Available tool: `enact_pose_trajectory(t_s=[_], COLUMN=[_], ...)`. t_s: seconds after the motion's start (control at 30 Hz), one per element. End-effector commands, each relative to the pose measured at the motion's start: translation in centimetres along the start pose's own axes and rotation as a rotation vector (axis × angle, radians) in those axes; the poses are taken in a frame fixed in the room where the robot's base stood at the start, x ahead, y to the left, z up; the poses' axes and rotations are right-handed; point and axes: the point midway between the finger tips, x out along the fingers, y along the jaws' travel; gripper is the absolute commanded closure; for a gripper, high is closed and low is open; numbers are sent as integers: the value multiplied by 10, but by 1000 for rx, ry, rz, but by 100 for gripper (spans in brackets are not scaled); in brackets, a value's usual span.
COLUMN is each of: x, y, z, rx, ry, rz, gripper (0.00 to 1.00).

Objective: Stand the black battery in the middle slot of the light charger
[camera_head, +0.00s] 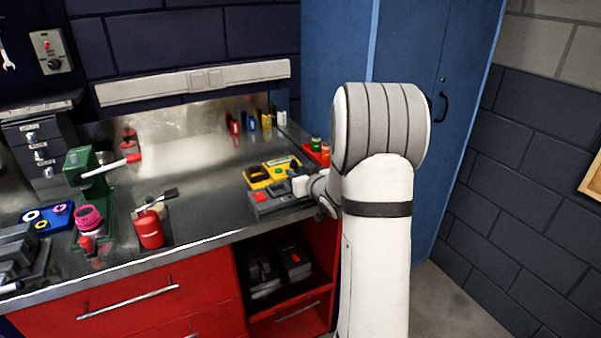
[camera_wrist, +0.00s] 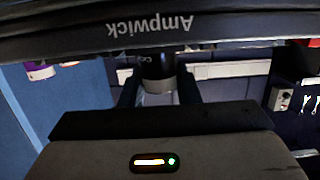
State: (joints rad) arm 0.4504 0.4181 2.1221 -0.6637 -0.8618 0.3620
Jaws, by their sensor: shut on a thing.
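In the head view, a grey charger (camera_head: 277,200) with a red part stands near the bench's front edge. A yellow charger (camera_head: 258,175) with a dark opening stands just behind it. My gripper (camera_wrist: 158,78) is shut on a dark, rounded piece (camera_wrist: 157,66), seemingly the black battery, in the wrist view. A dark grey bar (camera_wrist: 100,30) with upside-down "Ampwick" lettering crosses the top of that view, close to the held piece. I cannot tell whether they touch. In the head view my arm hides most of the gripper, and the slots are not clear.
A red tray (camera_head: 316,152) with small bottles is behind the chargers, near the blue cabinet (camera_head: 410,50). Small coloured items (camera_head: 252,122) line the back wall. A red can (camera_head: 149,230) and a green stand (camera_head: 80,165) are left. The bench centre is clear.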

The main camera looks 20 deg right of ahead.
Motion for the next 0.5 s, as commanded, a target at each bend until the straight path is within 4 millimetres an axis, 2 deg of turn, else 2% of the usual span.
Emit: enact_pose_trajectory(t_s=[0.13, 0.17, 0.23, 0.5], x=[1, 1, 1, -1], y=[0, 0, 0, 0], z=[4, 2, 2, 3], rx=[0, 0, 0, 0], ry=[1, 1, 1, -1], rz=[0, 0, -1, 0], gripper=[97, 68, 63, 62])
